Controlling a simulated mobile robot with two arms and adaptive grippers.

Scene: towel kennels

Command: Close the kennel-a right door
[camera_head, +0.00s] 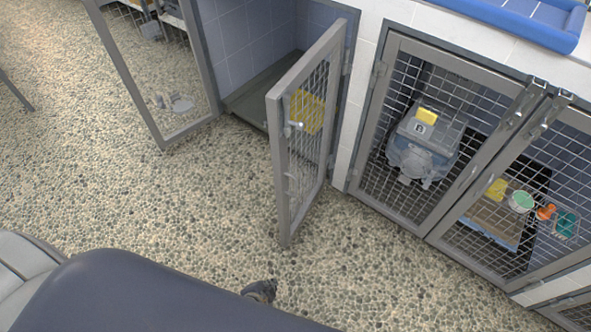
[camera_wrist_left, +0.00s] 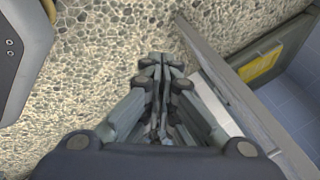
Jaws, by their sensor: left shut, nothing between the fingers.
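The kennel's right door (camera_head: 280,175), a grey frame with wire mesh and a small latch knob, stands wide open, hinged on its right side and swung out over the floor. The opposite left door (camera_head: 205,75) is also open. My left gripper (camera_head: 262,290) shows only as a small dark tip below the door's lower end, apart from it. In the left wrist view its fingers (camera_wrist_left: 165,62) are together and empty, with a grey door frame (camera_wrist_left: 235,95) just to their right. My right gripper is in neither view.
The kennel interior (camera_head: 250,85) is blue-tiled, and a yellow item (camera_head: 307,112) shows through the mesh. To the right, closed mesh doors (camera_head: 385,95) front a grey carrier (camera_head: 422,150). A blue tray (camera_head: 510,20) lies on top. Pebbled floor (camera_head: 180,200) is clear.

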